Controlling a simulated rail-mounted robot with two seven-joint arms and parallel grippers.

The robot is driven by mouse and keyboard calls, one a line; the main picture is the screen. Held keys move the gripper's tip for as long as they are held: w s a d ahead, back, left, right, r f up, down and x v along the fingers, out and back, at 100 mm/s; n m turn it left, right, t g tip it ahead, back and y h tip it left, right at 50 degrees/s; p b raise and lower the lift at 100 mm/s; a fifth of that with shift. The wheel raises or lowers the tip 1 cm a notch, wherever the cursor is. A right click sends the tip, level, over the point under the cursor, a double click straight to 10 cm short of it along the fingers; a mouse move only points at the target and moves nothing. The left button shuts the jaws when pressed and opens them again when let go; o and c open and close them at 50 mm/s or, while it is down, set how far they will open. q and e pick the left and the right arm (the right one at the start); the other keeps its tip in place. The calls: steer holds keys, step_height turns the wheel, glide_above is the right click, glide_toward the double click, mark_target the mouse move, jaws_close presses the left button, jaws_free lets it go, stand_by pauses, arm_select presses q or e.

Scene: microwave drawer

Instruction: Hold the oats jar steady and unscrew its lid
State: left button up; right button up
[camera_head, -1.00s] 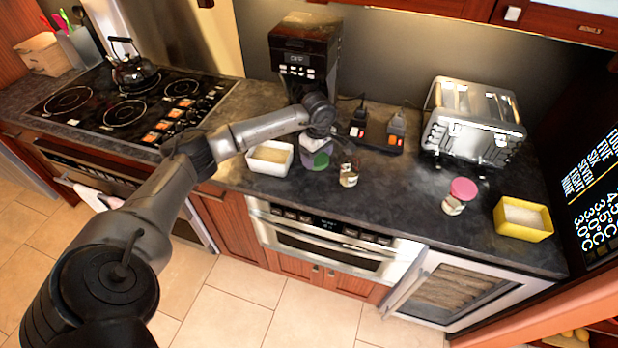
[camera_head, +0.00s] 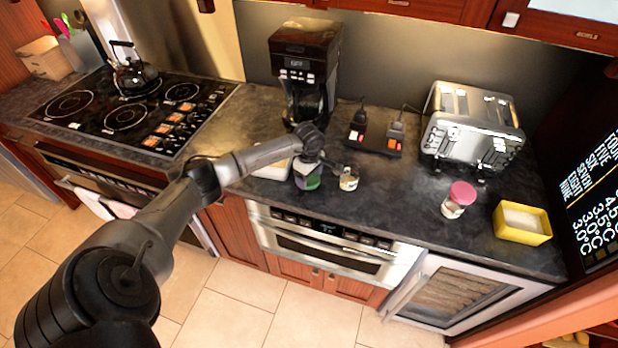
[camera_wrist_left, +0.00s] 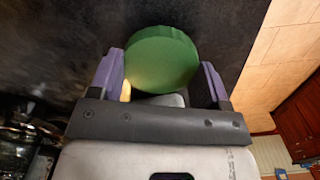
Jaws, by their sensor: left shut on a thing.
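A jar with a green lid (camera_head: 313,182) stands near the counter's front edge, mostly hidden by my left arm. Its round green lid also shows in the left wrist view (camera_wrist_left: 160,55). My left gripper (camera_head: 306,170) is shut on this jar, its purple fingers on either side of the lid in the wrist view. A small jar with a pale top (camera_head: 348,181) stands just right of the gripper. A jar with a pink lid (camera_head: 460,198) stands farther right. I cannot read any label, so I cannot tell which is the oats jar. My right gripper is not in view.
A white tub (camera_head: 272,169) is partly behind my left forearm. A coffee maker (camera_head: 305,60) stands behind, a toaster (camera_head: 472,125) at the right, and a yellow tub (camera_head: 522,222) at the right end. The counter between the small jar and the pink-lidded jar is clear.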

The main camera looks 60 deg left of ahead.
arm_select(q)
steer(key=shift+f, duration=0.5)
steer(key=shift+f, duration=0.15)
steer(key=o, duration=0.6)
steer(key=shift+f, duration=0.1)
steer(key=o, duration=0.4)
